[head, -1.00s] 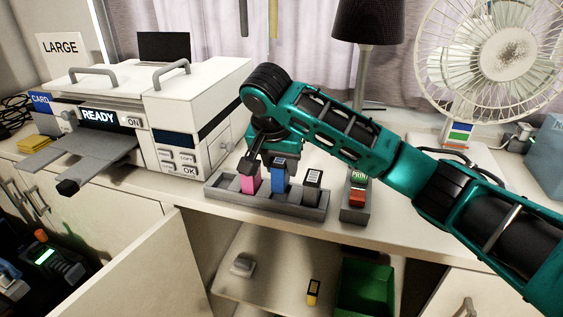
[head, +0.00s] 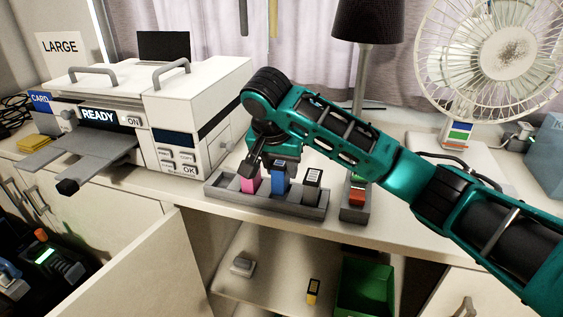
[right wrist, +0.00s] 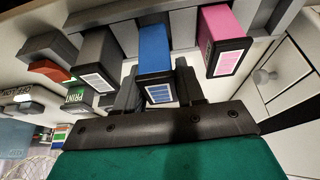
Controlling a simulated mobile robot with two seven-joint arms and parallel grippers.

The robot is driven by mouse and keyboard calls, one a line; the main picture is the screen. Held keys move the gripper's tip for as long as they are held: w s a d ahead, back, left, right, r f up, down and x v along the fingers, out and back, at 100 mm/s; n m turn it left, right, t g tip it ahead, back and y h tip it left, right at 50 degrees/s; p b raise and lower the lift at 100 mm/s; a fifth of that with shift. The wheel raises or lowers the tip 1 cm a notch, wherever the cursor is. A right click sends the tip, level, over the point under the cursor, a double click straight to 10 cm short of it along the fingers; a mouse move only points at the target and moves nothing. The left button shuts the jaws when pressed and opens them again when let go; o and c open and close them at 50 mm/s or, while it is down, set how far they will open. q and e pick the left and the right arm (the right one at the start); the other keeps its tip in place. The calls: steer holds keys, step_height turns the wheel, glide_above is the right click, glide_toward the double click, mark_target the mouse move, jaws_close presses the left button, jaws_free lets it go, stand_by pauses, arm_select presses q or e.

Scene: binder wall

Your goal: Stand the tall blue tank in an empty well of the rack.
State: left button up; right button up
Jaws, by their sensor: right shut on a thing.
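The tall blue tank (head: 278,178) stands upright in the grey rack (head: 303,210), between a pink tank (head: 249,182) and a black tank (head: 312,184). Its lower end is hidden by the rack's front wall. My right gripper (head: 267,166) comes down over it from above and is shut on it. In the right wrist view the blue tank (right wrist: 155,55) lies between the dark fingers, with the pink tank (right wrist: 226,38) and the black tank (right wrist: 95,63) on either side. The rack's left end shows an empty well. My left gripper is not in view.
A white printer (head: 195,110) stands left of the rack. A grey stand with a red block (head: 356,196) is close to its right. Below, an open cabinet holds a yellow-and-black tank (head: 313,291) and a green bin (head: 366,288). A fan and lamp stand behind.

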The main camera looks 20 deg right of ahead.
steer(key=shift+f, duration=1.1)
steer(key=o, duration=1.1)
steer(key=shift+o, duration=0.2)
steer(key=v, duration=1.3)
